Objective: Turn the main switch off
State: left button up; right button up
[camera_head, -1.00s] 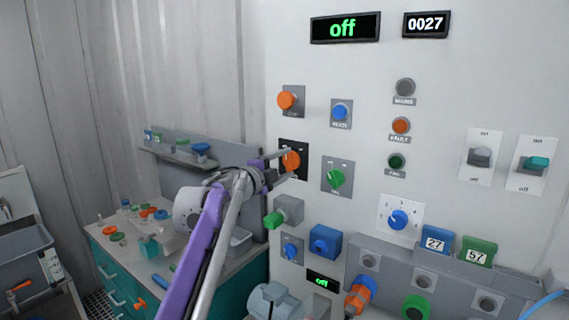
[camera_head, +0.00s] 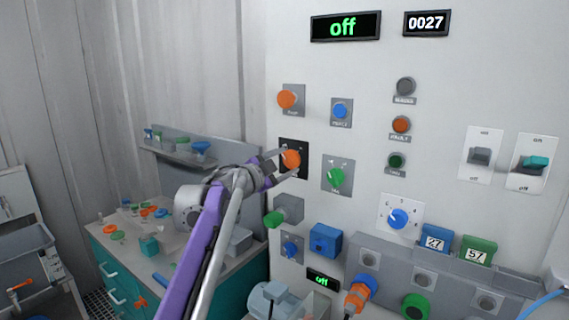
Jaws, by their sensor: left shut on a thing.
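The orange rotary knob (camera_head: 291,159) on a black square plate (camera_head: 303,145) is on the white panel; I take it as the main switch. My left gripper (camera_head: 288,162) comes from the lower left, its fingers on either side of this knob and shut on it. The knob's pointer position and the plate's marks are too small to read. The large display (camera_head: 344,28) at the top reads "off" in green. My right gripper is not in view.
An orange button (camera_head: 287,99) is above the knob, and a green knob (camera_head: 336,178) is close on its right. A grey box with a green end (camera_head: 285,211) is just below. Two toggle switches (camera_head: 480,156) are at the right. A cluttered bench (camera_head: 222,262) stands at the left.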

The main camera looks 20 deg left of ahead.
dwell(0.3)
pick_arm(q)
jog(key=o, duration=1.4)
jog(key=shift+c, duration=0.2)
jog(key=b+v, duration=0.2)
jog(key=v, duration=0.8)
jog(key=shift+s, duration=0.4)
jog(key=shift+a, duration=0.15)
